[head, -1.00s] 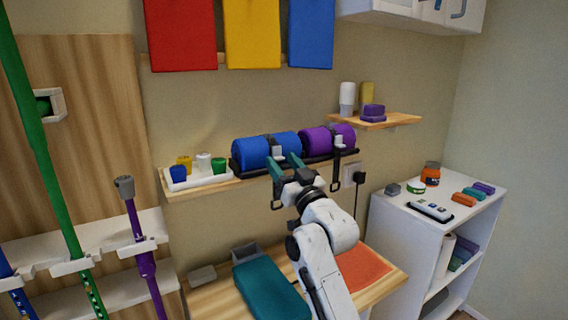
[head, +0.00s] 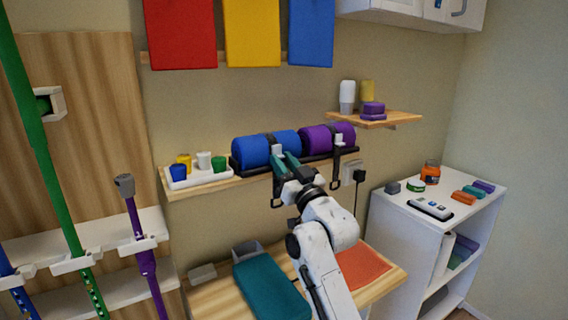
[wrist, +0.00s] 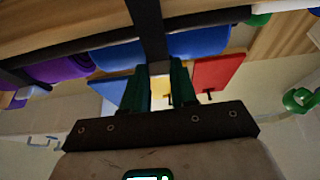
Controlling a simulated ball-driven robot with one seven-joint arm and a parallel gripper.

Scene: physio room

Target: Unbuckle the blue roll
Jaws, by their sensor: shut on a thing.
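The blue roll (head: 250,153) lies on a black rack on the wall shelf, with a dark strap (wrist: 148,25) around its middle. A pale buckle (head: 278,151) sits at the front of the strap. My gripper (head: 286,161) is at the roll's front, its green fingers shut at the buckle. The fingers hide part of it, so the exact hold is unclear. In the wrist view, the strap runs down between the fingers, with the blue roll (wrist: 200,43) on both sides. The strap's loose end (head: 276,202) hangs below the shelf with a loop.
A purple roll (head: 316,139) with its own buckle and hanging strap lies just right. A white tray (head: 197,178) with several small cups stands left on the shelf (head: 232,182). Below is a bench with a teal block (head: 270,287). A white cabinet (head: 405,215) stands right.

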